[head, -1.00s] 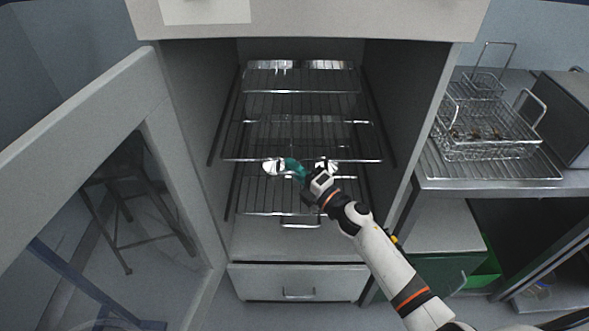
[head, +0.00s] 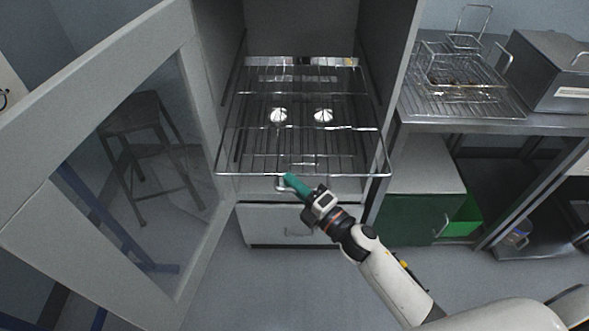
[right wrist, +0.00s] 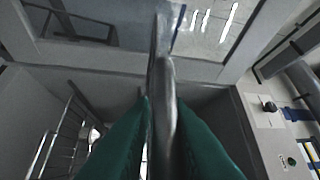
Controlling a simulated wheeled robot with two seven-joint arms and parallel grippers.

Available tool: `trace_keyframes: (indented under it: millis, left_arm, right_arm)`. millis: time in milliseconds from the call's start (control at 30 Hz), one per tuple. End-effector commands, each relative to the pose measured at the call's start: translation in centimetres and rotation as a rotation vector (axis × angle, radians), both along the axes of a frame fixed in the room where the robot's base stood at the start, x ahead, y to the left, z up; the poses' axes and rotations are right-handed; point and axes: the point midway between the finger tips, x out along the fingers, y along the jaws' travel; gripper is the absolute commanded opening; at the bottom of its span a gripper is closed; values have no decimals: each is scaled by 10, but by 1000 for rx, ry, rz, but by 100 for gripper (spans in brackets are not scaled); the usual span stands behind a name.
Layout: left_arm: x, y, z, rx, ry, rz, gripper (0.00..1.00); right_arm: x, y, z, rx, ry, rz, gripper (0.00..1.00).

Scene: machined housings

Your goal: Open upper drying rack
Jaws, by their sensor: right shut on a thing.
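The upper drying rack (head: 240,130) is a wire shelf in the open cabinet. Its front bar stands out beyond the cabinet opening, over the drawer front, so the rack is pulled well out. My right gripper (head: 288,180), with green fingers, is at the middle of the front bar. In the right wrist view the green fingers (right wrist: 160,125) are closed on both sides of a grey metal bar, the rack's handle (right wrist: 165,85). The lower rack is hard to make out through the upper wires. My left gripper is not in view.
Two shiny round items (head: 278,115) (head: 323,115) show among the wires; which rack bears them is unclear. The glass cabinet door (head: 150,170) stands open at left. A drawer (head: 265,228) is shut below. A steel bench (head: 470,120) at right holds wire baskets. Floor in front is clear.

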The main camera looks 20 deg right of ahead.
Motion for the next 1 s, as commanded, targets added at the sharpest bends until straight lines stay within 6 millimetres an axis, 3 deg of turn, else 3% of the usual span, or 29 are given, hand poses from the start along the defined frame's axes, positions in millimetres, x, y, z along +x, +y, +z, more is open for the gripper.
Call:
trace_keyframes:
  millis: [200, 600, 633, 700, 1000]
  left_arm:
    - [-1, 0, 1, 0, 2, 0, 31]
    - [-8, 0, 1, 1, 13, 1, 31]
    - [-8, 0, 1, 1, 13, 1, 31]
    - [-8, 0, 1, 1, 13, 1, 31]
    - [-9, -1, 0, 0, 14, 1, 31]
  right_arm:
    - [-14, 5, 6, 3, -13, 2, 0]
    - [-16, 6, 8, 3, -17, 4, 0]
    - [-16, 6, 8, 3, -17, 4, 19]
    - [-16, 6, 7, 3, -16, 3, 30]
    - [-17, 5, 3, 2, -8, 2, 33]
